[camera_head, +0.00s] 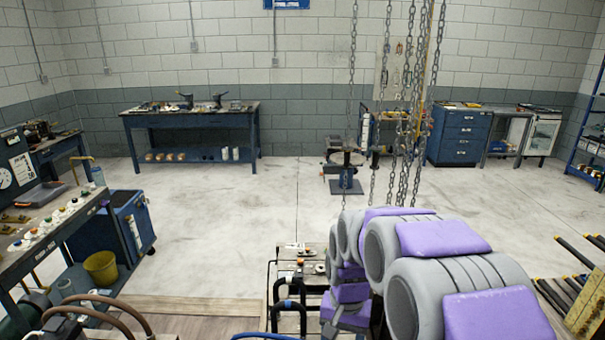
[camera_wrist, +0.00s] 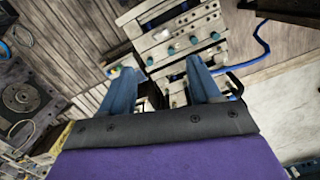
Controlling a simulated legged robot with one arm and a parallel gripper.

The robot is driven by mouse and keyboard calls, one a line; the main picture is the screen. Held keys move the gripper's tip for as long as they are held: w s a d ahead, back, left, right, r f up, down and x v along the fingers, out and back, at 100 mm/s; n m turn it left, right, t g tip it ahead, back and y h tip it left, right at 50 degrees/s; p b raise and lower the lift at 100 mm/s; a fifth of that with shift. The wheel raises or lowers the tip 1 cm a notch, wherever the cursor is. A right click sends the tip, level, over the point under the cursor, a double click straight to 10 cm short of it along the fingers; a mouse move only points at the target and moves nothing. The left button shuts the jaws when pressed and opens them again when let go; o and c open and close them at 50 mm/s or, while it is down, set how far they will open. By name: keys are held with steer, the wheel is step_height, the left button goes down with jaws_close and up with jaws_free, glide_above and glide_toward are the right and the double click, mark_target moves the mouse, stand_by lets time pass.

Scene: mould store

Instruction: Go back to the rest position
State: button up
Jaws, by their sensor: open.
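My gripper (camera_wrist: 160,66) shows in the wrist view with its two blue fingers spread apart. Nothing is held between them. Behind the fingers, pale mould blocks (camera_wrist: 178,42) with teal fittings stand on a wooden floor; I cannot tell the exact gap between fingertips and blocks. In the head view my grey and purple arm fills the lower right, folded close to the camera, and I cannot make out the fingers there.
Chains (camera_head: 396,120) hang just beyond my arm. A metal rack (camera_head: 285,263) stands left of it. A cart with a yellow bucket (camera_head: 101,267) is at left. A blue workbench (camera_head: 195,120) stands at the back wall. The middle floor is clear.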

steer(key=s+d+r+n, duration=0.1)
steer(key=s+d, duration=0.1)
steer(key=s, duration=0.7)
steer(key=s+d+r+n, duration=0.1)
steer(key=s+r, duration=0.1)
steer(key=s, duration=0.7)
steer(key=s+d+r+n, duration=0.1)
steer(key=s+d, duration=0.1)
steer(key=s, duration=0.8)
steer(key=shift+d+r+g, duration=0.35)
steer(key=shift+r+g, duration=0.05)
steer(key=shift+c, duration=0.2)
